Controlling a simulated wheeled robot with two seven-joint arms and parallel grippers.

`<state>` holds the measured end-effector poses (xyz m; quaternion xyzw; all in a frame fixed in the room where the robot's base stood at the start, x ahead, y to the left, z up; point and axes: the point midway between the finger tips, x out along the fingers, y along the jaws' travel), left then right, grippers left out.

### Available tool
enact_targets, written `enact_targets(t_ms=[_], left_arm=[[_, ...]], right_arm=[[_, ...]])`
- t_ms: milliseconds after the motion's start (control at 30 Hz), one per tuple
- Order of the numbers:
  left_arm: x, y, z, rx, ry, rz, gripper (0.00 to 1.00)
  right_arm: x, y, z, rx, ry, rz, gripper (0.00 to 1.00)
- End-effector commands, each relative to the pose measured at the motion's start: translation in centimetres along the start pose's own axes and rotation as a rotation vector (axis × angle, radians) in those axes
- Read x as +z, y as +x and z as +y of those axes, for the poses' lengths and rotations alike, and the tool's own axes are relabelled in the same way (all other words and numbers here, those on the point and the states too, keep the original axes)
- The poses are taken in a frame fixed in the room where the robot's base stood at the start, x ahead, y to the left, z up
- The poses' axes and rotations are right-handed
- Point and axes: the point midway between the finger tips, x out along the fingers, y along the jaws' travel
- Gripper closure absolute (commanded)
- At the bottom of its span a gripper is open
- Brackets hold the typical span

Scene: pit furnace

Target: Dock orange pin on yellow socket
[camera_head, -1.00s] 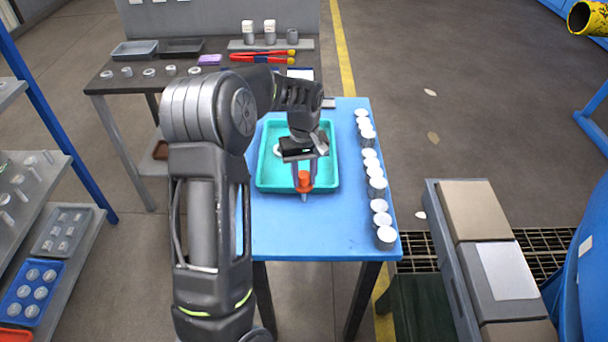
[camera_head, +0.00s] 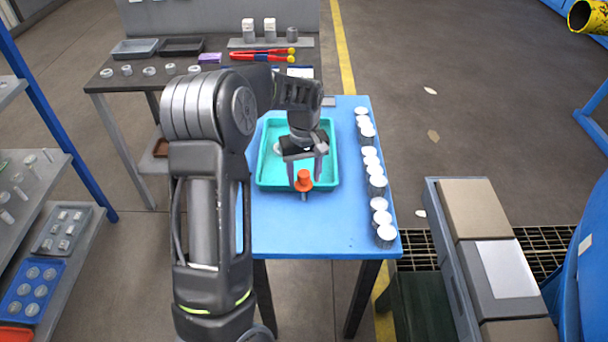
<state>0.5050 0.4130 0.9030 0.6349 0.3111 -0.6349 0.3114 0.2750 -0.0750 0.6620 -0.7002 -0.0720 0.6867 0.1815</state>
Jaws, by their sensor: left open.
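The orange pin (camera_head: 304,181) has an orange head and a short grey shank. It shows at the front edge of the teal tray (camera_head: 264,186), on the blue table. My left gripper (camera_head: 305,176) is over the tray, pointing down. Its two fingers are spread, one to each side of the pin's head, and the pin shows in front of them. I cannot tell whether a finger touches it. I cannot make out a yellow socket on the table; a yellow open-ended tube (camera_head: 586,17) shows at the top right. My right gripper is not in view.
Several white-topped grey cylinders (camera_head: 377,187) line the right side of the blue table (camera_head: 320,236). The table's front part is clear. Grey boxes (camera_head: 492,262) stand at the right. A dark bench (camera_head: 130,82) with trays and tools is behind.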

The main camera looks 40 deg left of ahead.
Motion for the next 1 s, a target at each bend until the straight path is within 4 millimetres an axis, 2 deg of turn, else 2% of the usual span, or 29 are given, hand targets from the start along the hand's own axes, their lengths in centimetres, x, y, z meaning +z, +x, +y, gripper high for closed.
enact_targets(t_ms=[167, 500, 633, 800, 1000], left_arm=[[-0.1, -1.7, 0.1, 0.002, 0.0, 0.004, 0.49], [-0.1, -8.5, 0.1, 0.003, 0.0, 0.004, 0.49], [-0.1, -10.7, 0.1, 0.002, 0.0, 0.003, 0.49], [0.0, -12.1, 0.0, 0.001, 0.0, 0.002, 0.49], [0.0, -12.2, 0.0, 0.0, 0.0, 0.001, 0.49]], right_arm=[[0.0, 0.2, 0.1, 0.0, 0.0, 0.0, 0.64], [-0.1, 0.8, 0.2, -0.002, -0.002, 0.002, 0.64], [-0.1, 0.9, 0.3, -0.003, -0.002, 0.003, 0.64], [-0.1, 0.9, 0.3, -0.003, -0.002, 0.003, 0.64], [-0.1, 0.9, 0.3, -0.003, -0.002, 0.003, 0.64]])
